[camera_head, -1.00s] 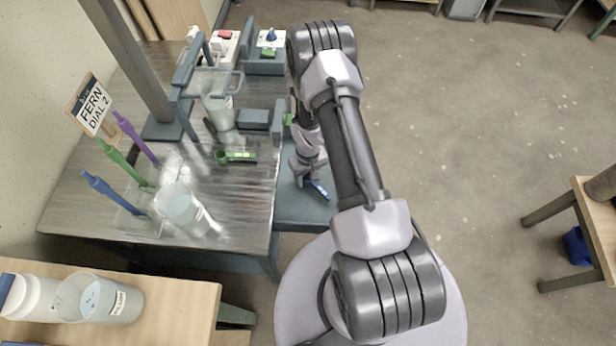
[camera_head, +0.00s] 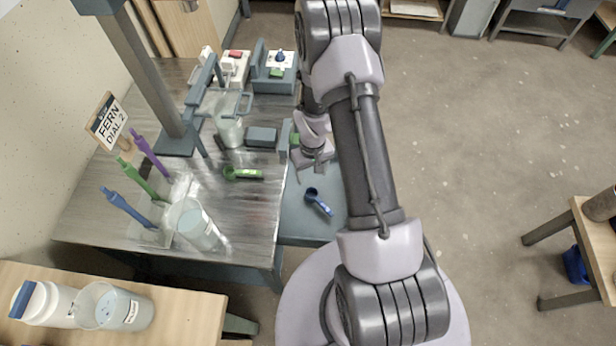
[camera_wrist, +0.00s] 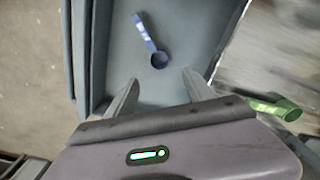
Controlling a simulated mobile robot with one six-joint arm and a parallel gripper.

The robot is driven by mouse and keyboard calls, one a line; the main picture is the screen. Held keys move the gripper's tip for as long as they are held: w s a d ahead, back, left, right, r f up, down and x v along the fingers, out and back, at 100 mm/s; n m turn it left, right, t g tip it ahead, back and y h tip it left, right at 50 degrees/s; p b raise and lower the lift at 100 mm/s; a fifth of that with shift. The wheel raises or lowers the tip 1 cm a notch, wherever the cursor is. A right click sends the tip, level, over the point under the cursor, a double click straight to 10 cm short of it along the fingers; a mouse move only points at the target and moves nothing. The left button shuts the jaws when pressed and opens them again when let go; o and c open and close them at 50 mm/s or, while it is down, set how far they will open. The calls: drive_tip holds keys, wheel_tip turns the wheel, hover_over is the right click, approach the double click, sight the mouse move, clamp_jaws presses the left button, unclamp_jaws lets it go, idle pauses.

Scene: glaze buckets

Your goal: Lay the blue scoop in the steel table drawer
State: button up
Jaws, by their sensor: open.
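The blue scoop (camera_head: 318,202) lies flat on the bottom of the open steel table drawer (camera_head: 300,226). In the wrist view the blue scoop (camera_wrist: 151,41) lies on the drawer floor (camera_wrist: 185,75), its bowl toward my gripper (camera_wrist: 160,84). My gripper is open and empty, with a clear gap between its fingertips and the scoop. In the head view my gripper (camera_head: 314,172) is above the back part of the drawer, behind the scoop. The scoop touches no finger.
A green scoop (camera_head: 243,174) lies on the steel table (camera_head: 240,215) beside the drawer. A rack with blue, green and purple tools and a clear bucket (camera_head: 197,228) stand on the table's left. A wooden bench (camera_head: 185,310) with containers is at the front left.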

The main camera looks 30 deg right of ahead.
drive_tip(key=s+a+r+m+t, duration=0.15)
drive_tip(key=a+r, duration=0.25)
drive_tip(key=r, duration=1.1)
drive_tip(key=s+a+r+m+t, duration=0.15)
drive_tip(key=a+r, duration=0.25)
drive_tip(key=r, duration=1.1)
drive_tip(key=s+a+r+t+y, duration=0.1)
drive_tip(key=s+a+r, duration=0.3)
drive_tip(key=s, duration=0.3)
drive_tip(key=s+a+r+t+y, duration=0.1)
drive_tip(key=s+a+r, duration=0.3)
drive_tip(key=s+r, duration=0.2)
drive_tip(key=shift+s+r+m+t, duration=0.3)
drive_tip(key=shift+s+t, duration=0.1)
drive_tip(key=shift+s, duration=0.3)
